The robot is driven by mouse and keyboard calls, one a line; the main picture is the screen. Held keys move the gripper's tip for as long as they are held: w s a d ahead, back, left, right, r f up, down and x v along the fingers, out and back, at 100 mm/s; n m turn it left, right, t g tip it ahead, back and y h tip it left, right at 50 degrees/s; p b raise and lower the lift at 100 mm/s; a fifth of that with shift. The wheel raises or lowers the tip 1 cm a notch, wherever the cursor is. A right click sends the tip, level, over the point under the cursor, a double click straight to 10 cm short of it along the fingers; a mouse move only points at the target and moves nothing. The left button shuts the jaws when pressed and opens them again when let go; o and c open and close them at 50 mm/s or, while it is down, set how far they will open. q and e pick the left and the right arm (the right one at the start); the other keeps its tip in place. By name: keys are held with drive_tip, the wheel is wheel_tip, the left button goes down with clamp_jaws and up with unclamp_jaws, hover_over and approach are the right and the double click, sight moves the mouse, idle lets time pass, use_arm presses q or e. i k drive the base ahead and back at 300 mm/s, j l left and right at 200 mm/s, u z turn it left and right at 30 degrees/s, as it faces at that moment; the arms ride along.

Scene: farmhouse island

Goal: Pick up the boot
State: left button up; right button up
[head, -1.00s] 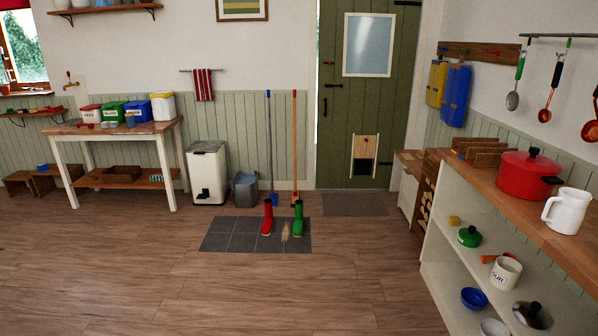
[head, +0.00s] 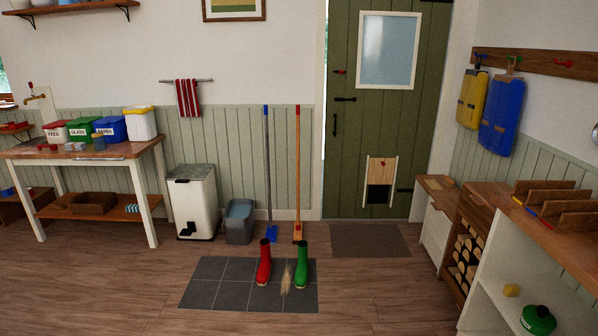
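Two boots stand upright on a grey tiled patch of floor in the head view. The red boot (head: 264,264) is on the left and the green boot (head: 302,266) is on the right. A small tan brush-like thing (head: 286,279) stands between them. The boots are apart from each other. Neither of my grippers shows in the head view.
The grey tiles (head: 215,285) lie on open wooden floor, clear in front. Behind stand a blue broom (head: 267,180), an orange-handled broom (head: 297,180), a grey bucket (head: 240,222) and a white bin (head: 193,200). A table (head: 150,150) is left; shelving (head: 490,300) is right.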

sight(301, 275)
drive_tip(key=i+j, duration=0.1)
drive_tip(key=i, duration=1.7)
drive_tip(key=l+z, duration=0.05)
drive_tip(key=l, duration=0.05)
